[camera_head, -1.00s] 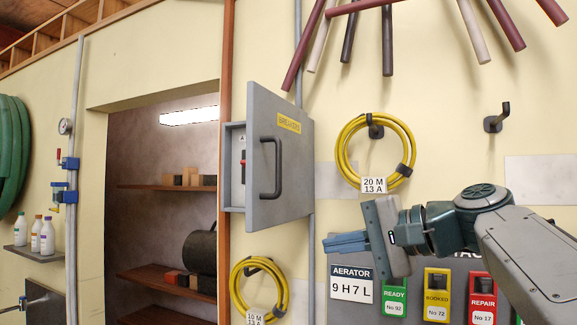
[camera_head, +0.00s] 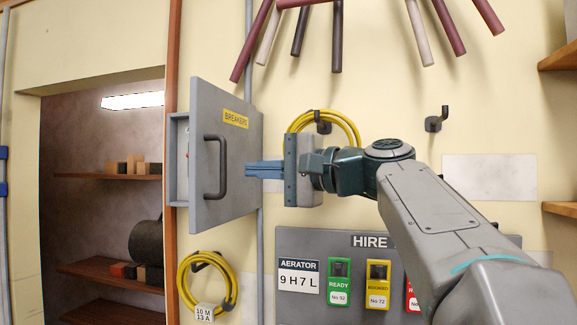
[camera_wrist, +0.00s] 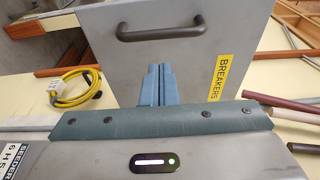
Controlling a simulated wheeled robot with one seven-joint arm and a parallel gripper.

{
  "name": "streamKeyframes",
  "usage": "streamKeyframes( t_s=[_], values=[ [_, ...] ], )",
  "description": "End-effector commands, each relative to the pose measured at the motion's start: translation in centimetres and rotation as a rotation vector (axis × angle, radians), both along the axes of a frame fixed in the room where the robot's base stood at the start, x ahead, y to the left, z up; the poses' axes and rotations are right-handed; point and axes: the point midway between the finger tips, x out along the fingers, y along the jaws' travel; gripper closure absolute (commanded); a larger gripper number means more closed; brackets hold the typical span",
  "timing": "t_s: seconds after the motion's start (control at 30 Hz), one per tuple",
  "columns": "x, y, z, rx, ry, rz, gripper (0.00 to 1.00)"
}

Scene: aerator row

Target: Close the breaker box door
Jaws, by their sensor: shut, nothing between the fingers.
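The breaker box (camera_head: 178,160) is mounted on the wall beside the wooden door post. Its grey door (camera_head: 236,168) stands open, swung out to the right, with a yellow BREAKERS label and a dark bar handle (camera_head: 222,166). In the wrist view the door (camera_wrist: 190,70) fills the upper middle, with the handle (camera_wrist: 160,32) near the top.
A yellow cable coil (camera_head: 345,125) hangs behind my gripper, and another coil (camera_head: 190,290) hangs below the box. A HIRE board (camera_head: 345,290) is on the wall below my arm. A shelved recess (camera_head: 90,200) lies left of the box.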

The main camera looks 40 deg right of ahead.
Motion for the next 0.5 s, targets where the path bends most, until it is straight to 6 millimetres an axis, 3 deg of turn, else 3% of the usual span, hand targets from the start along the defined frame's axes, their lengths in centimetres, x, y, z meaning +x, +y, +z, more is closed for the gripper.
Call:
streamKeyframes(
  t_s=[0.23, 0.5],
  values=[
    [0.6, 2.1, 0.1, 0.000, -0.001, -0.002, 1.00],
    [0.8, 2.5, 0.0, 0.000, 0.000, -0.002, 1.00]
  ],
)
